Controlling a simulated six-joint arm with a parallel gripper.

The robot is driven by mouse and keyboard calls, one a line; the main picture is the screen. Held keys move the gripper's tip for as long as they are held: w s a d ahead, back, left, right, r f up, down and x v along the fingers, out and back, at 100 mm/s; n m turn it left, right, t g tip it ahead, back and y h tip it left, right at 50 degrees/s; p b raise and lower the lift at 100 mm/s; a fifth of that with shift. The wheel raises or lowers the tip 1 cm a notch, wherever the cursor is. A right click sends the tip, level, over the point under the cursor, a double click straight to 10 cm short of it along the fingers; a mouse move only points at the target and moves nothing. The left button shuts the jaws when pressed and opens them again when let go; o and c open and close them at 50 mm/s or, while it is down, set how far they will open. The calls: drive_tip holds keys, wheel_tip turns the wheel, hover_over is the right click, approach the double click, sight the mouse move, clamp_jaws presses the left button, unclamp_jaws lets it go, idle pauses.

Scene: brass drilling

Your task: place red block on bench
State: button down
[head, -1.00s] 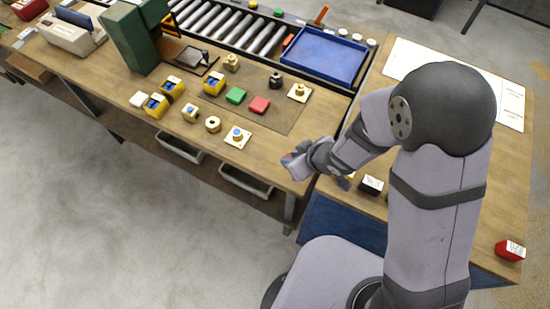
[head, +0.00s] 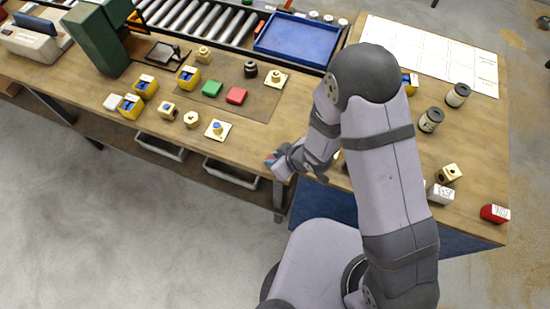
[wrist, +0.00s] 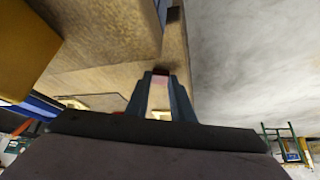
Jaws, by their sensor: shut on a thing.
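My gripper (head: 275,163) is at the front right corner of the wooden bench (head: 225,152), near its edge. Its two fingers (wrist: 163,95) are shut on a small red block (wrist: 160,72), seen dark red and pinkish between the fingertips in the wrist view. In the head view only a speck of red shows at the fingertips, and whether the block touches the bench cannot be told. A red block with a white label (head: 494,213) sits on the right table.
Yellow-and-blue pieces (head: 130,106) and a cream plate with a blue knob (head: 217,130) stand on the bench. A blue tray (head: 297,38) is at the back. Bare wood lies between the plate and my gripper.

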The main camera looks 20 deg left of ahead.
drive_tip(key=shift+f, duration=0.3)
drive_tip(key=shift+f, duration=0.15)
drive_tip(key=c, duration=1.5)
unclamp_jaws()
drive_tip(key=shift+c, duration=0.2)
drive_tip(key=shift+d+r, duration=0.15)
drive_tip(key=shift+r, duration=0.3)
drive_tip(key=p+v, duration=0.2)
drive_tip(key=v, duration=0.9)
drive_tip(key=shift+r, duration=0.15)
